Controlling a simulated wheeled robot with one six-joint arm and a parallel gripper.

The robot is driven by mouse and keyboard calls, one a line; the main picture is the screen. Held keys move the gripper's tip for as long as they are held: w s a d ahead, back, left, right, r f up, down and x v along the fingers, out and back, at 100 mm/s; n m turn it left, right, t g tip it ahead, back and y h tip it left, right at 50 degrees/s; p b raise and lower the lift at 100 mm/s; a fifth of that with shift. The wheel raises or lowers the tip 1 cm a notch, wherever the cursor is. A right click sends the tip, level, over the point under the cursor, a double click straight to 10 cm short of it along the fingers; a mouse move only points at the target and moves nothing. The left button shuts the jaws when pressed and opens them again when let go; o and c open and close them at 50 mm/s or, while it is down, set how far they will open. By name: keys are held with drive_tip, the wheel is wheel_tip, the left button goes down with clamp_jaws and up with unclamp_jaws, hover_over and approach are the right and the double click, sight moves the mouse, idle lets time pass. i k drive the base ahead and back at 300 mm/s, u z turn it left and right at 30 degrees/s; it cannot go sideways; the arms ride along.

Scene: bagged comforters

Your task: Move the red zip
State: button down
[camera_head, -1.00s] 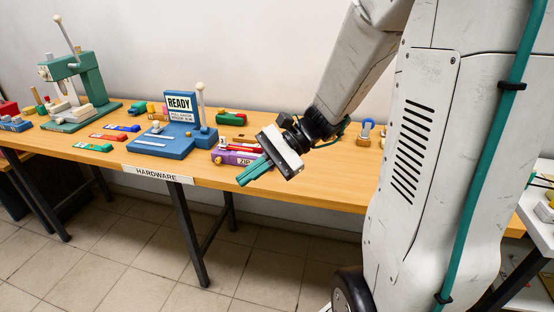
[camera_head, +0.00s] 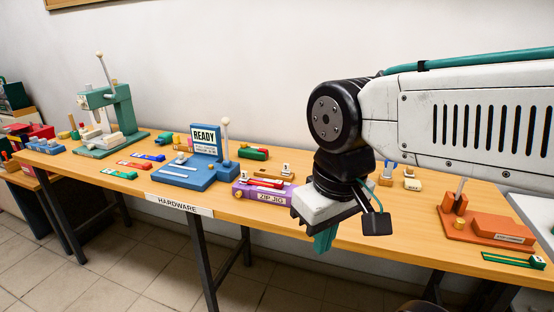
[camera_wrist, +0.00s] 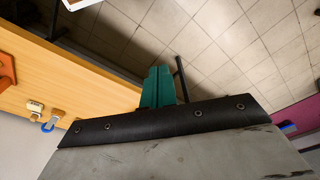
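A small red strip that looks like the red zip (camera_head: 135,165) lies flat on the wooden table in the head view. It is between a green strip (camera_head: 118,174) and a blue strip (camera_head: 152,157). Another red bar (camera_head: 268,184) lies on the purple zip jig (camera_head: 262,196). My gripper (camera_head: 325,242) points down by the table's front edge, right of the jig and well away from the strips. In the wrist view its teal fingers (camera_wrist: 158,72) are side by side with nothing between them, shut. The strips are not in the wrist view.
A blue stand with a READY sign (camera_head: 188,171) is between the strips and the jig. A green press (camera_head: 103,110) stands at the left. An orange fixture (camera_head: 485,226) is at the right. The table's front edge carries a HARDWARE label (camera_head: 180,205).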

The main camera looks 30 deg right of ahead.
sight(278, 185)
drive_tip(key=k, duration=0.65)
drive_tip(key=u, duration=0.6)
drive_tip(key=i, duration=1.7)
drive_tip(key=z, duration=0.65)
